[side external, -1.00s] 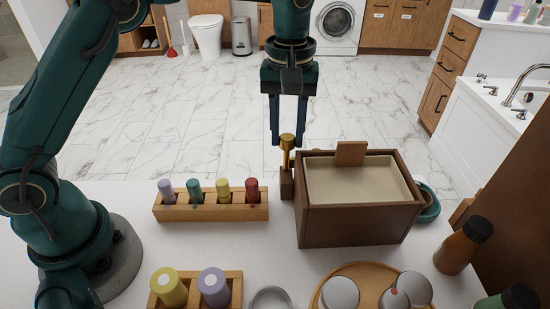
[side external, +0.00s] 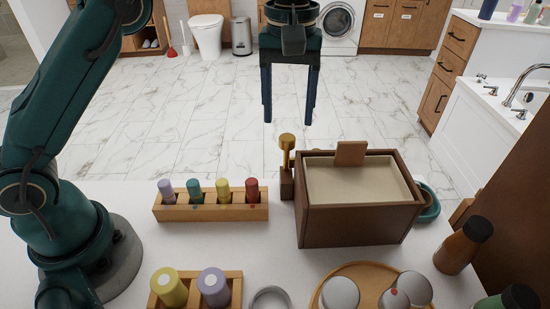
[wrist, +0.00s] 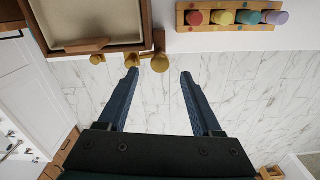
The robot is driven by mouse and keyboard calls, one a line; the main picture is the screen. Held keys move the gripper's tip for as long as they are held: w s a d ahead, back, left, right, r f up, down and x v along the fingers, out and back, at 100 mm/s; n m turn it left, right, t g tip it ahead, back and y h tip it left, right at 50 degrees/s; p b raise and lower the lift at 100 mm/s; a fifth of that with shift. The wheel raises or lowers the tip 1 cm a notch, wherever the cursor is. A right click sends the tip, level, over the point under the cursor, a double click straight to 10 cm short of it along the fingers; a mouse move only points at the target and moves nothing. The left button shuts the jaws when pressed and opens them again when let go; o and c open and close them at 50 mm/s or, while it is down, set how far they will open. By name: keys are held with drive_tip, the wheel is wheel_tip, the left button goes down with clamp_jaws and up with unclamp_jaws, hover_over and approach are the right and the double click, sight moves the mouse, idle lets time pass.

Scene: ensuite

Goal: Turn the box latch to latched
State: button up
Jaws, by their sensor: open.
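The brown box (side external: 352,225) with a cream top panel and a wooden tab stands on the white counter. Its brass latch (side external: 287,143) stands upright by the box's left side, on a small wooden post (side external: 287,184). My gripper (side external: 288,122) is open and empty, just above and apart from the latch in the side view. In the wrist view, my open fingers (wrist: 159,74) point toward the round brass latch end (wrist: 160,63), which lies beyond the tips near the box's edge (wrist: 146,20). Smaller brass pieces show beside it. Whether the latch is engaged cannot be told.
A wooden rack (side external: 210,208) with several coloured pegs sits left of the latch. A round tray (side external: 350,270) with lidded jars, an amber bottle (side external: 462,246) and a teal dish (side external: 430,205) are around the box. The space above the latch is clear.

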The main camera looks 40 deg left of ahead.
sight(287, 137)
drive_tip(key=shift+r, duration=0.2)
drive_tip(key=n, duration=0.5)
drive_tip(key=shift+n, duration=0.4)
drive_tip(key=shift+f, duration=2.45)
